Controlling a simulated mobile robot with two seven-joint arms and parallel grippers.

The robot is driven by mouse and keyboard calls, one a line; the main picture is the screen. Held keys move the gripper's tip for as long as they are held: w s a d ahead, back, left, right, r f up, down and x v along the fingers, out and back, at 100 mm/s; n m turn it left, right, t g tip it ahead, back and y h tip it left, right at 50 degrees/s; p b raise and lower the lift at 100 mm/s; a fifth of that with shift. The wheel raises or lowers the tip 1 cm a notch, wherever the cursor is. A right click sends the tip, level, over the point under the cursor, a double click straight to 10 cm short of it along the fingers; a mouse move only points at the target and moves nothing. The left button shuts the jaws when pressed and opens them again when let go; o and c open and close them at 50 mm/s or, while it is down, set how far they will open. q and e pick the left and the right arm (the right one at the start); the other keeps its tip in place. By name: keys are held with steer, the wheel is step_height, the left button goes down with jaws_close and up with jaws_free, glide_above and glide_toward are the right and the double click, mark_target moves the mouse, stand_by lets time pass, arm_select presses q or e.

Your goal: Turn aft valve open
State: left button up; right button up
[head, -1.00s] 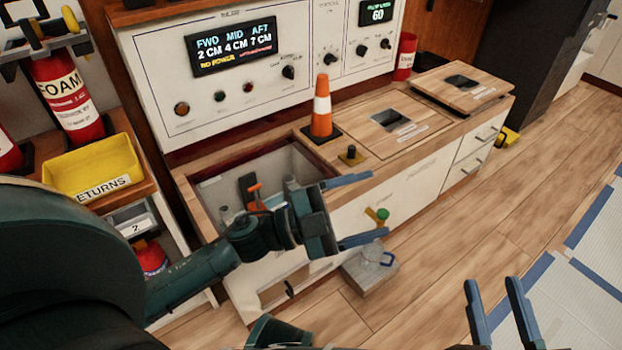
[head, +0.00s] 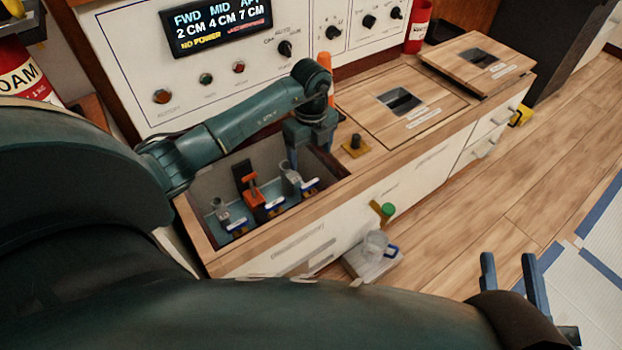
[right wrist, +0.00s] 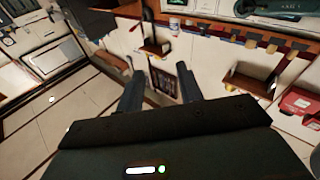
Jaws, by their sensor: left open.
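Three small valves with blue-and-white handles sit in a row inside the open bay (head: 190,222) of the counter: a left one (head: 236,228), a middle one (head: 273,206) and a right one (head: 309,186). An orange part (head: 252,195) stands by the middle one. No label shows which valve is aft. My left gripper (head: 308,156) points down above the bay's far right corner, open and empty, behind and above the right valve and apart from it. My right gripper (head: 511,285) is open and empty over the floor at the lower right; its fingers also show in the right wrist view (right wrist: 160,95).
The panel display (head: 216,22) reads FWD 2 CM, MID 4 CM, AFT 7 CM and NO POWER. An orange cone (head: 326,66) stands partly hidden behind my left arm. A closed hatch (head: 385,130) lies right of the bay. A clear jug (head: 375,245) stands below a green-knobbed tap (head: 387,210).

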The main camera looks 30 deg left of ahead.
arm_select(q)
step_height(320, 180, down, 6)
steer(key=shift+d+f+b, duration=0.1)
steer(key=shift+f+b, duration=0.15)
steer(key=shift+b, duration=1)
step_height(320, 180, down, 4)
steer(key=shift+r+b, duration=0.2)
steer(key=shift+b, duration=0.6)
steer(key=shift+f, duration=0.45)
arm_select(e)
steer(key=r+n+y, duration=0.1)
steer(key=r, duration=0.1)
steer(key=w+r+t+y, duration=0.1)
steer(key=y, duration=0.1)
steer(key=shift+a+r+n+t, duration=0.15)
steer(key=shift+r+n+t, duration=0.15)
steer(key=shift+r+n, duration=0.1)
arm_select(q)
steer(key=shift+c, duration=0.5)
steer(key=c, duration=0.9)
